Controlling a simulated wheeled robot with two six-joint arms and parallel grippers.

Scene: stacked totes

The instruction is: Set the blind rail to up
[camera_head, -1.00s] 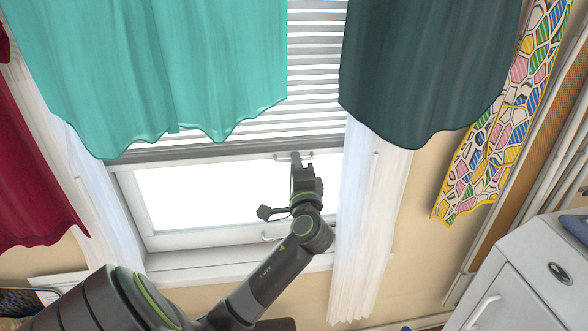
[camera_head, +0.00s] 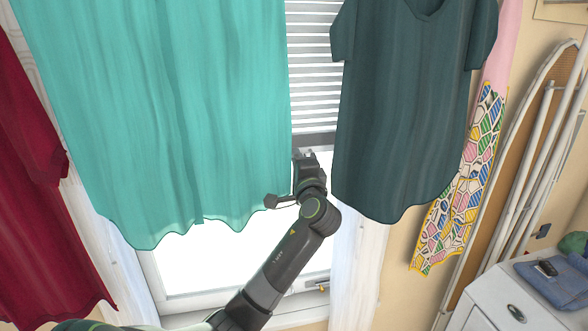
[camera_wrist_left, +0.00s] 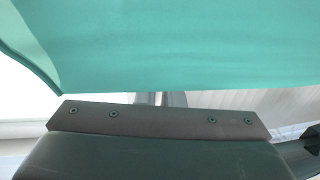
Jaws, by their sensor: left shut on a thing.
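The window blind (camera_head: 313,75) has white slats and hangs behind a teal shirt and a dark green shirt. Its grey bottom rail (camera_head: 318,139) shows in the gap between the shirts, and the shirts hide the rest of it. My left gripper (camera_head: 305,153) is at the rail's lower edge, shut on the rail's handle; the grip itself is small and partly hidden. In the left wrist view, the gripper fingers (camera_wrist_left: 160,99) show close together beyond the wrist, under teal cloth. My right gripper is not in view.
The teal shirt (camera_head: 160,120) hangs close beside my left gripper, and the dark green shirt (camera_head: 405,110) hangs to its right. A red garment (camera_head: 35,200) hangs at far left. A white cabinet (camera_head: 500,305) stands at lower right. Bright window glass shows below the rail.

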